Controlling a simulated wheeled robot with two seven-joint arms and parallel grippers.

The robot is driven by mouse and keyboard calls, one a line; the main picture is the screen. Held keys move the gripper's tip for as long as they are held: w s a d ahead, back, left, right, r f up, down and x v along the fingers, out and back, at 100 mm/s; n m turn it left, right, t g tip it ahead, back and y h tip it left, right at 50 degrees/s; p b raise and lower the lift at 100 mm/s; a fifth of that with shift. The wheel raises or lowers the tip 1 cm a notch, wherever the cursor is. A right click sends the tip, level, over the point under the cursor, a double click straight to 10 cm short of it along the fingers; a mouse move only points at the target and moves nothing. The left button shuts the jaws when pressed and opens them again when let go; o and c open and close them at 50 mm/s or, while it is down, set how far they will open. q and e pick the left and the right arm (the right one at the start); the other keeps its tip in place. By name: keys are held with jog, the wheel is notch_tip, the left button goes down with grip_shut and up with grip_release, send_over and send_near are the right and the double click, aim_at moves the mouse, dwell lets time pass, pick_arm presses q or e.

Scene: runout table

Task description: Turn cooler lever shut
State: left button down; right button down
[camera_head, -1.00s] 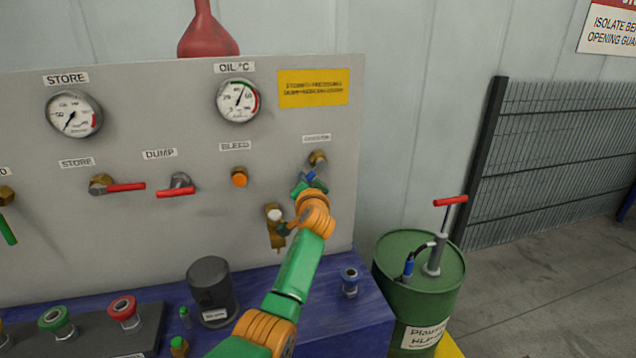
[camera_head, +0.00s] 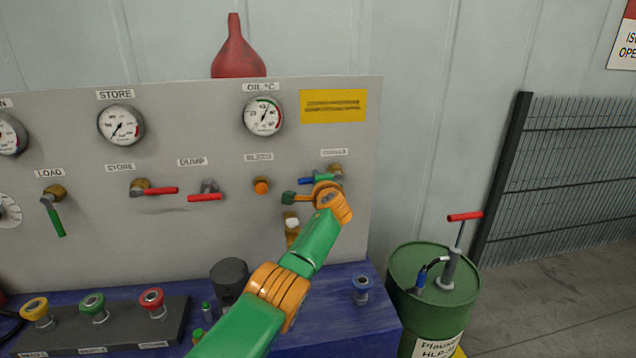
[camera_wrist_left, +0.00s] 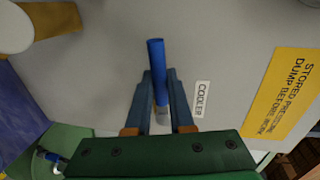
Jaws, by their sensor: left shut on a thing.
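The cooler lever (camera_head: 308,181) is a blue handle on a brass valve (camera_head: 336,169) under the COOLER label, at the panel's right side. In the head view it lies about level and points left from the valve. In the left wrist view the blue lever (camera_wrist_left: 156,62) runs between the two fingers, parallel to the label's text. My left gripper (camera_wrist_left: 160,84) is shut on it. In the head view my left gripper (camera_head: 312,183) partly hides the lever and valve. My right gripper is not in view.
A brass fitting (camera_head: 292,226) sits just below my gripper, and an orange bleed knob (camera_head: 262,186) is to its left. Red dump (camera_head: 205,198) and store (camera_head: 160,191) levers are further left. A green drum (camera_head: 440,300) with a pump stands right of the blue bench (camera_head: 330,325).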

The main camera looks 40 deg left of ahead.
pick_arm(q)
jog(key=shift+r+m, duration=0.3)
jog(key=shift+r, duration=0.1)
jog(key=c, duration=1)
grip_release()
jog(key=shift+o, duration=1.1)
jog(key=shift+a+f, duration=0.1)
jog(key=shift+a, duration=0.1)
jog(key=shift+a+f, duration=0.2)
jog(key=shift+d+r, duration=0.1)
jog(key=shift+d, duration=0.3)
jog(key=b+v, duration=0.1)
jog(key=v, duration=0.5)
jog(key=shift+s, duration=0.25)
